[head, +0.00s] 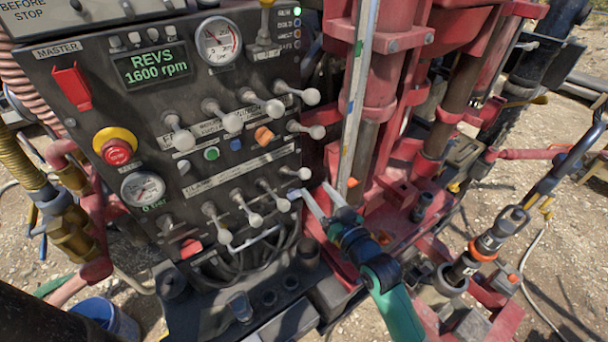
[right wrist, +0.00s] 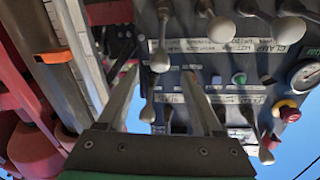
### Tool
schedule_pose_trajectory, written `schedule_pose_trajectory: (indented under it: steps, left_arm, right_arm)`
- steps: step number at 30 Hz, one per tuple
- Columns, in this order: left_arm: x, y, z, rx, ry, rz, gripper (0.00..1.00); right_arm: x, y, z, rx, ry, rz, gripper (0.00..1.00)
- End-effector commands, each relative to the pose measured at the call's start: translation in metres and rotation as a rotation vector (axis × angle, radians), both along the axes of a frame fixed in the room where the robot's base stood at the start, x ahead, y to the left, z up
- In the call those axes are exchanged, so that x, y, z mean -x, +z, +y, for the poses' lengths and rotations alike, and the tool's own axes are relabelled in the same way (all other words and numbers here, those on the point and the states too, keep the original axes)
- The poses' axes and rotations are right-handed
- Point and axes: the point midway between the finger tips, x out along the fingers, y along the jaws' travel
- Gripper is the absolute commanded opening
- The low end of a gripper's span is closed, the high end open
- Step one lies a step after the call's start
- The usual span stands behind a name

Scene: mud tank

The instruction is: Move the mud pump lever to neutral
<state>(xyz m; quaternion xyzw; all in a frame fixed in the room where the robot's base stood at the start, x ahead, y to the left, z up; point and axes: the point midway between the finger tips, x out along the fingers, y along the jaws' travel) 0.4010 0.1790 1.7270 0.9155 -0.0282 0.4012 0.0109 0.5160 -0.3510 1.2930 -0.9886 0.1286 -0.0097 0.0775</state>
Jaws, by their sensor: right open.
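The black control panel (head: 165,100) carries two rows of levers with pale round knobs. I cannot read which label marks the mud pump lever. The rightmost lower lever (head: 303,173) has its knob just above and left of my right gripper (head: 314,189). My right gripper is open and empty, its two fingers pointing at the panel's right edge. In the right wrist view the gripper (right wrist: 160,72) shows its fingers apart, with one lever knob (right wrist: 147,113) seen between them. I cannot tell whether a finger touches it. My left gripper is not in view.
Other lower levers (head: 254,218) stand close left of the gripper. Upper levers (head: 274,108) stand above it. A red drill mast (head: 380,70) and a pale upright rail (head: 355,90) stand close on the right. A gauge (head: 218,40) and a red stop button (head: 117,151) sit on the panel.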

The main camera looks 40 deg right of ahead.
Motion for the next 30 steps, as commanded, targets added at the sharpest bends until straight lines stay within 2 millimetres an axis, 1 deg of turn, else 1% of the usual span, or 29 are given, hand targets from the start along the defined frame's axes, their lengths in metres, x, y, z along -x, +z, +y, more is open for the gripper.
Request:
schedule_pose_trajectory:
  steps: [1, 3, 6, 9, 14, 21, 22, 23, 24, 26, 30]
  left_arm:
    - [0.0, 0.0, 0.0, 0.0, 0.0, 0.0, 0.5]
    - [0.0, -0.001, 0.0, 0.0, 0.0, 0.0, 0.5]
    - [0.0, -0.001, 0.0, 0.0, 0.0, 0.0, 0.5]
    - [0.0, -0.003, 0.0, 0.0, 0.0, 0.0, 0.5]
    - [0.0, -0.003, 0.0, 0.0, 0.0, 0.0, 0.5]
    - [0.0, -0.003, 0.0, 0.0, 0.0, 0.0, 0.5]
    - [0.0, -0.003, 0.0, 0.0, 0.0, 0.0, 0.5]
    - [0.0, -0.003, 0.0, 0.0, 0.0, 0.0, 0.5]
    - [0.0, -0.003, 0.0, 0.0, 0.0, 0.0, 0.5]
    - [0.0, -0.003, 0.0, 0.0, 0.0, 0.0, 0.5]
    - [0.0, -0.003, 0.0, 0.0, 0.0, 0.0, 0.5]
  right_arm:
    - [-0.012, 0.001, -0.003, 0.001, 0.001, -0.002, 0.67]
    - [-0.028, 0.001, -0.007, 0.0, 0.001, 0.0, 0.67]
    - [-0.049, 0.001, -0.013, 0.0, 0.001, 0.0, 0.67]
    - [-0.063, 0.0, -0.016, 0.0, 0.001, 0.0, 0.67]
    - [-0.075, 0.0, -0.02, 0.0, 0.001, 0.0, 0.67]
    - [-0.076, 0.0, -0.02, 0.0, 0.001, -0.001, 0.67]
    - [-0.076, 0.0, -0.02, 0.0, 0.001, -0.001, 0.65]
    - [-0.076, 0.0, -0.02, 0.0, 0.001, -0.001, 0.6]
    - [-0.076, 0.0, -0.02, 0.0, 0.001, -0.001, 0.53]
    - [-0.076, 0.0, -0.02, 0.0, 0.0, -0.001, 0.42]
    - [-0.076, 0.0, -0.02, 0.0, 0.0, -0.001, 0.17]
